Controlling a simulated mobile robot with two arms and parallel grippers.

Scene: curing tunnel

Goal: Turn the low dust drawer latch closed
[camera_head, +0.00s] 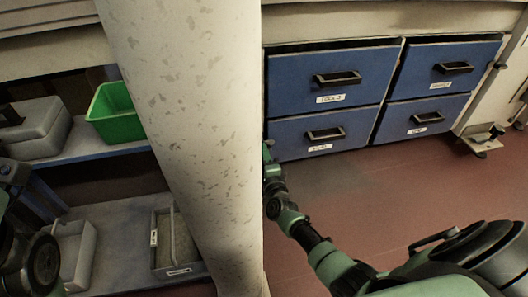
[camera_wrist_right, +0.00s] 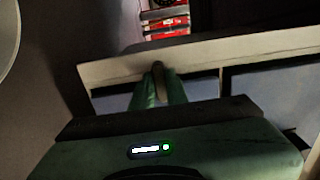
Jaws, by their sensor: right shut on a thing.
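My right arm reaches from the lower right of the head view to the left end of the blue drawers, where the hand is partly hidden behind a thick pale post. In the right wrist view, my right gripper (camera_wrist_right: 158,88) has its green fingers together on a small brownish upright piece (camera_wrist_right: 158,68), in front of a pale rail. This piece may be the latch; its lower part is hidden between the fingers. I cannot tell which way it is turned. The head view shows no clear latch. My left gripper is not in view.
The mottled post (camera_head: 195,130) blocks the middle of the head view. Blue drawers (camera_head: 370,75) with black handles stand right of it. A green bin (camera_head: 112,108) and a divided tray (camera_head: 172,245) stand on the left shelves. Red-brown floor (camera_head: 400,190) is open before the drawers.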

